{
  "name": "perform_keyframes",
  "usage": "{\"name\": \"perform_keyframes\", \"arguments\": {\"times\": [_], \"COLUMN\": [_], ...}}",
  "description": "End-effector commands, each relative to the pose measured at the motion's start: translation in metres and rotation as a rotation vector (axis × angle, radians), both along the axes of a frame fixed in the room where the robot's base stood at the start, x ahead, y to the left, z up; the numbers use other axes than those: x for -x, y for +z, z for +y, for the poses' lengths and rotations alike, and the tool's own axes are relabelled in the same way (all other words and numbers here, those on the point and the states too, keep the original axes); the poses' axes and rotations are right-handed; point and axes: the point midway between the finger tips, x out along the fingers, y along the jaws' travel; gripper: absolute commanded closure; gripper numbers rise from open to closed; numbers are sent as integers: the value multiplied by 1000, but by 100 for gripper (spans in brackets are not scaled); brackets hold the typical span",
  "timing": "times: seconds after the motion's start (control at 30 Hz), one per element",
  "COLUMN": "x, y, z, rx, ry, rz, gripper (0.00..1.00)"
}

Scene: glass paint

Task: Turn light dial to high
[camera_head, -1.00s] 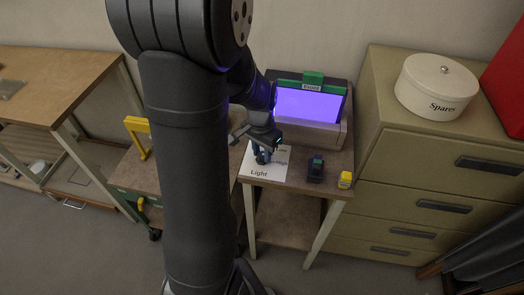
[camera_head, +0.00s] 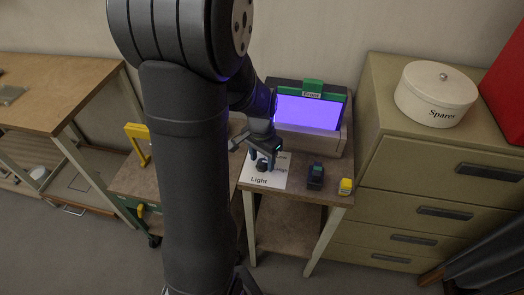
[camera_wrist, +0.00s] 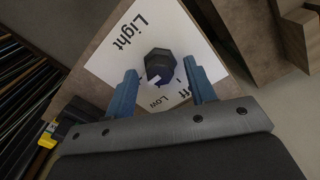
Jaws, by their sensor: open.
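The light dial (camera_wrist: 160,66) is a dark, faceted knob on a white card (camera_wrist: 112,62) marked Light, Low and Off. A white mark shows on its lower side; I cannot tell for sure which setting it points to. In the head view the dial (camera_head: 262,164) sits on the small table, below my gripper (camera_head: 264,155). In the wrist view my gripper (camera_wrist: 161,71) is open, with one blue finger on each side of the dial and a gap to each.
A machine with a lit violet screen (camera_head: 308,112) stands behind the card. Drawers carrying a round Spares box (camera_head: 436,95) stand further right.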

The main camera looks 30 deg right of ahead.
Motion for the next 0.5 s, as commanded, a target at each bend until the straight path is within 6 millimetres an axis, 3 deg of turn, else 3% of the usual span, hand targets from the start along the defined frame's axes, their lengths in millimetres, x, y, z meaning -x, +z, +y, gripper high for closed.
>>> {"name": "perform_keyframes", "arguments": {"times": [0.17, 0.5], "x": [-1, -3], "y": [17, 97], "z": [0, 0], "rx": [3, 6], "ry": [0, 0], "rz": [-3, -6], "gripper": [50, 50]}}
